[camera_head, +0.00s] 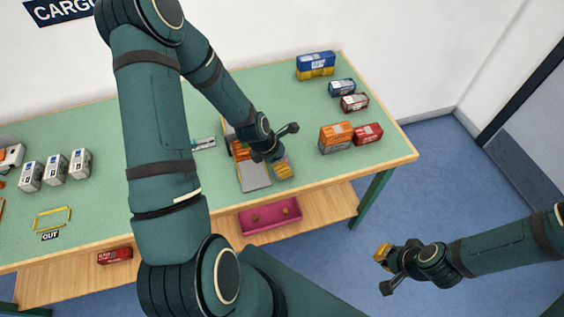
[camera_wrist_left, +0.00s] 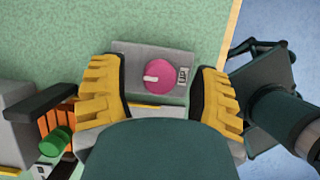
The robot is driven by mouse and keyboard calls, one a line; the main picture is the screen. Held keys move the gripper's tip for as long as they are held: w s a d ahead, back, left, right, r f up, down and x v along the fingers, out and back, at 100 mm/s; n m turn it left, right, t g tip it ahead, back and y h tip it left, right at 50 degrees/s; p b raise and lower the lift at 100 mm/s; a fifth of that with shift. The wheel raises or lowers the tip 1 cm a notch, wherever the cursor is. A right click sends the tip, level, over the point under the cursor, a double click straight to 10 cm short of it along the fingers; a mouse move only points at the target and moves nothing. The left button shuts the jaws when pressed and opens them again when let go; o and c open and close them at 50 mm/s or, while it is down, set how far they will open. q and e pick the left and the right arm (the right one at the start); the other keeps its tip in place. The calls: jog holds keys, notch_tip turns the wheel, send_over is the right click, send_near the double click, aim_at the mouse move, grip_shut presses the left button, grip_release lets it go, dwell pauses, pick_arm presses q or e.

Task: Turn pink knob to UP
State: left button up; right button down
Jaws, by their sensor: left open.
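The pink knob (camera_wrist_left: 165,68) sits on a grey box (camera_wrist_left: 125,60) on the green tabletop in the left wrist view. A white mark on the knob points left. A small label (camera_wrist_left: 183,75) is right of the knob; its text is too small to read. My left gripper (camera_wrist_left: 160,98) is open, with yellow fingers on either side of the knob and apart from it. In the head view my left gripper (camera_head: 281,168) is over the table near its front edge, and the knob is hidden. My right gripper (camera_head: 383,258) is off the table; its fingers are unclear.
Orange and red containers (camera_head: 336,133) stand on the table (camera_head: 225,215) to the right, with blue and other boxes (camera_head: 315,62) behind. Several white-grey boxes (camera_head: 55,170) stand left. A pink tray (camera_head: 270,218) is on the lower shelf. A green cylinder (camera_wrist_left: 55,142) is near my left finger.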

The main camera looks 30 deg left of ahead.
pick_arm(q)
jog(key=shift+f, duration=0.2)
grip_shut()
